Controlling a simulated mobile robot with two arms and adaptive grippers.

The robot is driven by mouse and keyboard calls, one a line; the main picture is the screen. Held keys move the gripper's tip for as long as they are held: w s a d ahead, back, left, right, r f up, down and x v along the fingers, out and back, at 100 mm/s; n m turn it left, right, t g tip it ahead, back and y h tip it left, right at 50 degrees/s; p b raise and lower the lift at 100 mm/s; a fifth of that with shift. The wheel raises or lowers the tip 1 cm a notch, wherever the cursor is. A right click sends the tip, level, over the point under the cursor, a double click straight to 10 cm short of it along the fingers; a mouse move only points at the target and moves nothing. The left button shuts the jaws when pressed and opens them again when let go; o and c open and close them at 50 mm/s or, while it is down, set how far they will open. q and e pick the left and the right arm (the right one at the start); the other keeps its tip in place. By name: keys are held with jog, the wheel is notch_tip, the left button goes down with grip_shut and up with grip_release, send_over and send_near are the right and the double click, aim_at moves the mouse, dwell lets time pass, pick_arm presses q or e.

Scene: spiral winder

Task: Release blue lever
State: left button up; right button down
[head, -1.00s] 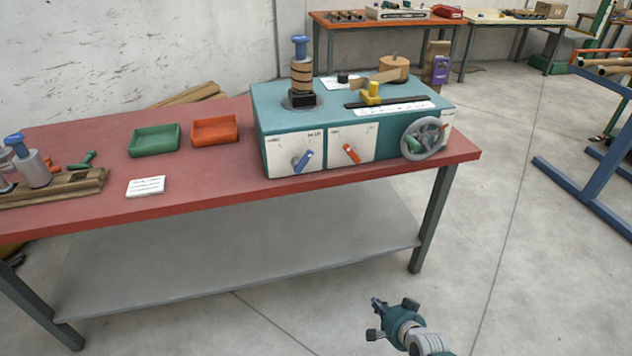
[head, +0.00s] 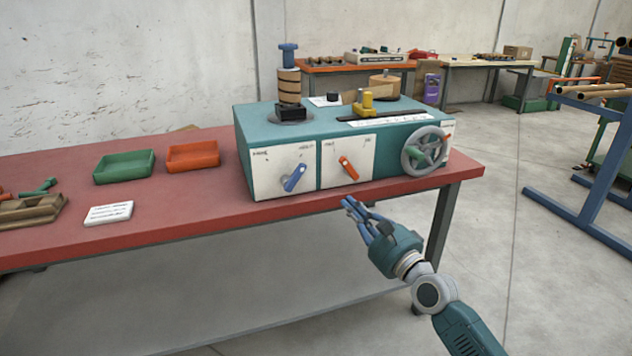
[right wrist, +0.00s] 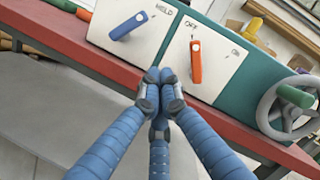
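The blue lever (head: 294,178) is on the white left front panel of the teal winder (head: 225,125). It slants to the upper right. My left gripper is out of view.
An orange lever (head: 348,168) is on the neighbouring panel, close to the blue one. A grey handwheel (head: 408,160) is at the machine's right. Green (head: 124,177) and orange (head: 193,162) trays and a white card (head: 109,213) lie to the left.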

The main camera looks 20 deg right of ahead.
aim_at(295, 177)
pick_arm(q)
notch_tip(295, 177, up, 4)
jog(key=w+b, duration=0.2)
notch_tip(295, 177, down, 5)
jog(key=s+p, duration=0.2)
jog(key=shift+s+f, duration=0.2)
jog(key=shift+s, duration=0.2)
pick_arm(e)
jog(key=w+a+r, duration=0.3)
jog(key=w+a, duration=0.2)
jog(key=w, duration=0.4)
jog(key=shift+w+a+r, duration=0.25)
jog(key=shift+a+r, duration=0.05)
jog(key=shift+w, duration=0.1)
